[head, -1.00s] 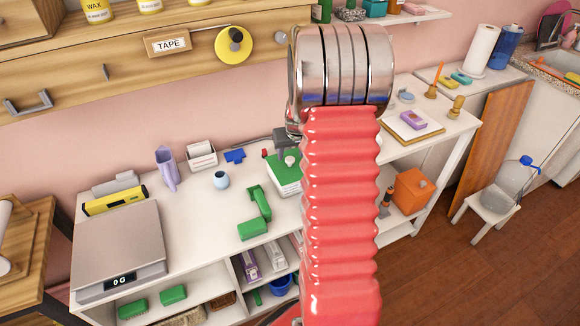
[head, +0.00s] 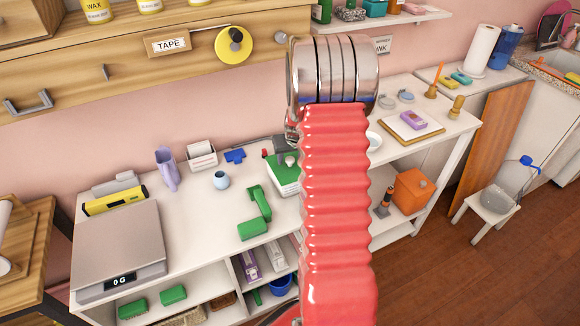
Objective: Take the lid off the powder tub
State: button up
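I cannot make out anything clearly marked as a powder tub. A green and white box (head: 284,178) with a small pale knob on top stands on the white bench, partly behind my red arm. My gripper's fingers are hidden.
A scale (head: 120,250) reading 0 G fills the bench's left end. A green tool (head: 255,212) lies near the front edge. A white dish (head: 374,141) shows beside my arm. A tray with a purple block (head: 413,119) is further right. Wooden drawers (head: 150,60) hang above.

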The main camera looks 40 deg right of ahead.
aim_at(290, 160)
grip_shut()
dwell(0.4)
jog(key=shift+r, duration=0.15)
notch_tip(290, 160, up, 10)
dwell(0.6)
dwell(0.4)
